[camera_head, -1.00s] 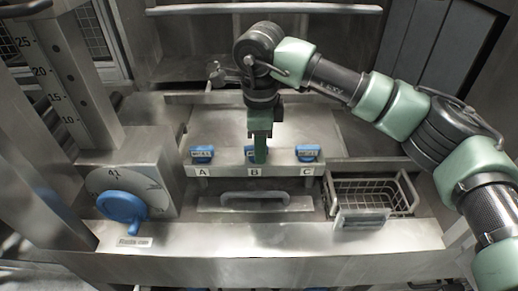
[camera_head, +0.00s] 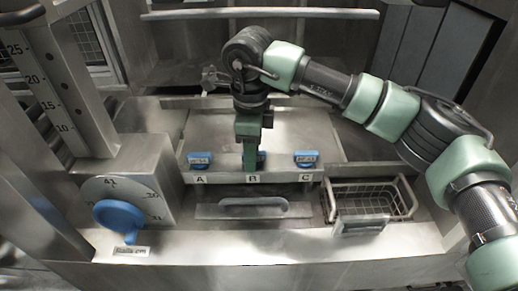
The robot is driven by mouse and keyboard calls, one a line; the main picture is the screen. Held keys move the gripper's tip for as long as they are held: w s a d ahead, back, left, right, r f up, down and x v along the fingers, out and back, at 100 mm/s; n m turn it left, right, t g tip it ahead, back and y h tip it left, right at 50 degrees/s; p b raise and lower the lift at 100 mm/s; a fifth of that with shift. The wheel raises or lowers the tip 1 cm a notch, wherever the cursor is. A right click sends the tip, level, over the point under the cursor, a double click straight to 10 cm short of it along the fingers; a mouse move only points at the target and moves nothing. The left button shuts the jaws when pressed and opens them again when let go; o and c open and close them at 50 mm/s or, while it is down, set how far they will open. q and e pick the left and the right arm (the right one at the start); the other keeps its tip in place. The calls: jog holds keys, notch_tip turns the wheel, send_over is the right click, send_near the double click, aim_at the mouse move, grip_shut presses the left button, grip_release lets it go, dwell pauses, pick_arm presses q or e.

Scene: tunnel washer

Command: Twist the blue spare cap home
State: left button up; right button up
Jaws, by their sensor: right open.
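Three blue caps sit in a row on a metal ledge: one over letter A (camera_head: 200,160), one over letter B (camera_head: 262,157), one over letter C (camera_head: 306,159). Each outer cap has a small label too blurred to read, so I cannot tell which cap is the spare. My right gripper (camera_head: 249,166) points down at the B cap, with open jaws, and covers most of it. Only the cap's right edge shows. I cannot tell whether the fingers touch it. My left gripper is out of view.
A blue knob (camera_head: 118,216) on a dial stands at the left, beside an upright scale (camera_head: 55,90). A grey handle (camera_head: 253,203) lies in front of the ledge. A wire basket (camera_head: 370,199) is at the right. The metal plate behind the caps is largely clear.

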notch_tip(320, 180, up, 4)
jog(key=shift+f+p, duration=0.15)
jog(key=shift+p, duration=0.6)
jog(key=shift+w+d+r+p, duration=0.2)
jog(key=shift+r+p, duration=0.15)
jog(key=shift+r, duration=0.3)
jog(key=shift+a+r, duration=0.1)
jog(key=shift+r, duration=0.2)
jog(key=shift+s+f, duration=0.1)
